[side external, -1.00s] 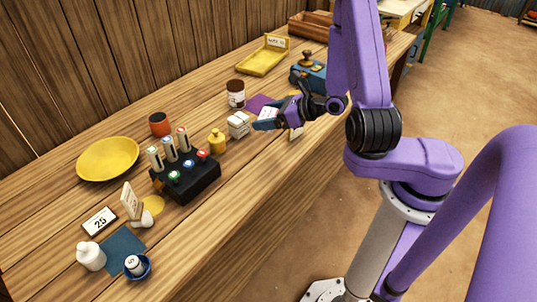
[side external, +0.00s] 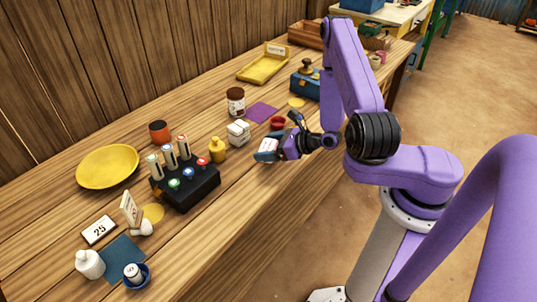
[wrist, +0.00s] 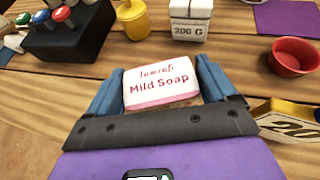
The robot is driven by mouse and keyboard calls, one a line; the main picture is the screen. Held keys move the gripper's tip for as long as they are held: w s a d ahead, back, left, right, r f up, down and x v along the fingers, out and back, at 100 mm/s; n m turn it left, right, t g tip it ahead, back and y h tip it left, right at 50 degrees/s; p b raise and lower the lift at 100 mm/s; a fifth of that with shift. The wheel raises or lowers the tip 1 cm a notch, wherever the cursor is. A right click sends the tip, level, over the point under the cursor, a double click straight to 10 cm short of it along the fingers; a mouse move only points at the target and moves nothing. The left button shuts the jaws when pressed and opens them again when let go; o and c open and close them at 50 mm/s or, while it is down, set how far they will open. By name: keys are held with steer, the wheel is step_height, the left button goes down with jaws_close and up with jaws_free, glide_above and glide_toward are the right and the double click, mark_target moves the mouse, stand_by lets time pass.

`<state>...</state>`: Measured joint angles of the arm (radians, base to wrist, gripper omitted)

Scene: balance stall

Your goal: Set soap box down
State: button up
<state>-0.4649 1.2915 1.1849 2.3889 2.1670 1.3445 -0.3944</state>
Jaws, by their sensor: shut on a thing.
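The soap box, white with a pink lower edge and "Mild Soap" lettering, is between the two blue fingers of my gripper (wrist: 160,85). The soap box (wrist: 160,80) is upright enough for its label to face the wrist camera. In the side view, my gripper (side external: 267,151) is low over the front part of the table (side external: 232,205), with the soap box (side external: 269,145) partly hidden by the fingers. I cannot tell whether its underside touches the wood.
A white "200 G" block (wrist: 190,20) and yellow bottle (wrist: 133,18) stand beyond the box. A black rack (side external: 190,188) stands left. Bare wood lies around the box.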

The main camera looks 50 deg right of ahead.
steer(key=shift+f, duration=1.5)
steer(key=shift+f, duration=0.1)
steer(key=o, duration=0.9)
steer(key=shift+c, duration=0.2)
